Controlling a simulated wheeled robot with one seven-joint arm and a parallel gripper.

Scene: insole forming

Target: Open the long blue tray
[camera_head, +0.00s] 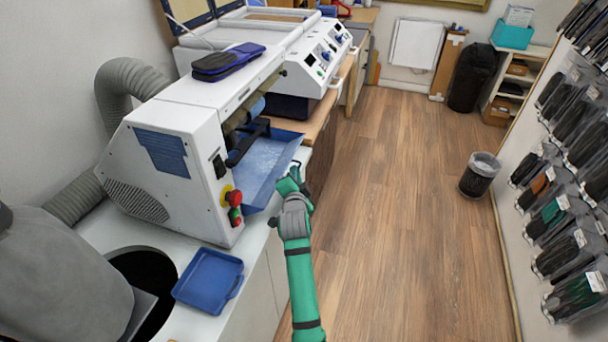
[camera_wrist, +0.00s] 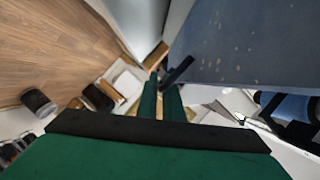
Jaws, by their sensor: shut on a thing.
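The long blue tray (camera_head: 268,160) sits under the rollers of the white grinding machine (camera_head: 178,160) and juts out over the counter's front edge. Its inside is dusted with pale specks. In the wrist view the tray (camera_wrist: 235,45) fills the upper right. My green gripper (camera_head: 297,172) is at the tray's outer right edge. In the wrist view its two fingers (camera_wrist: 163,82) are close together at a dark handle-like piece (camera_wrist: 178,70) by the tray. It is shut on the tray there; the exact contact is hard to see.
A small blue tray (camera_head: 208,280) lies on the white counter at the front. Dark blue insoles (camera_head: 228,62) rest on the machine. Red and green buttons (camera_head: 234,205) face the aisle. The wooden floor (camera_head: 400,200) is clear, with a bin (camera_head: 480,177) at right.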

